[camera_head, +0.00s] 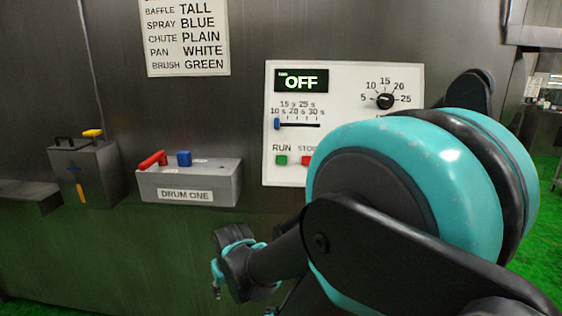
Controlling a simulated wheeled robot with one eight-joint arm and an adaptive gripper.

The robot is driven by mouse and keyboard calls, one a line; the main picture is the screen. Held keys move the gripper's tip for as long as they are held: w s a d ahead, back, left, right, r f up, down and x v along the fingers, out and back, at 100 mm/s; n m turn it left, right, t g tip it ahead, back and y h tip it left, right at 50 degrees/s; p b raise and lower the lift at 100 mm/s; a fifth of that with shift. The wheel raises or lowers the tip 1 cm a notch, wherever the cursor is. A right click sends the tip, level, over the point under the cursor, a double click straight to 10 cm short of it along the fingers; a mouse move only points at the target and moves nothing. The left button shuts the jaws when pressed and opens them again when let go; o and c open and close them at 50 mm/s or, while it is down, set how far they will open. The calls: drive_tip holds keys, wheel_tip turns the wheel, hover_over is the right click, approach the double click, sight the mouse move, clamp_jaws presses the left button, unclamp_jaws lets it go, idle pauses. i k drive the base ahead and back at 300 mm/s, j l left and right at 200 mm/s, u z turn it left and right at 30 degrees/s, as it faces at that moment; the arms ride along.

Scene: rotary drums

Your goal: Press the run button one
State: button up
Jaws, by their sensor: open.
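The green RUN button (281,160) sits on the white control panel (345,75), under the word RUN. A red stop button (308,161) is beside it on the right, with its label partly hidden by my arm. The panel's dark display (301,80) reads OFF. The grey box below left carries the label DRUM ONE (185,196). My gripper (238,275) is low in the picture, below and left of the RUN button and apart from it. It is open, and I see nothing held in it. Its fingers are small and partly hidden.
My arm covers the panel's lower right. The panel also has a blue slider (277,124) and a black dial (385,101). The DRUM ONE box has a red handle (152,160) and a blue block (184,158). A grey box with a yellow knob (92,133) stands left.

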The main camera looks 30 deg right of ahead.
sight(280, 160)
drive_tip(key=k+l+u, duration=0.15)
drive_tip(key=k+l, duration=0.15)
drive_tip(key=l, duration=0.3)
drive_tip(key=k+l+u, duration=0.15)
drive_tip(key=k+l, duration=0.2)
drive_tip(key=l, duration=0.25)
drive_tip(key=k+l+u, duration=0.15)
drive_tip(key=k+l, duration=0.2)
drive_tip(key=l, duration=0.2)
drive_tip(key=k+l+u, duration=0.15)
drive_tip(key=k+l, duration=0.25)
drive_tip(key=l, duration=0.1)
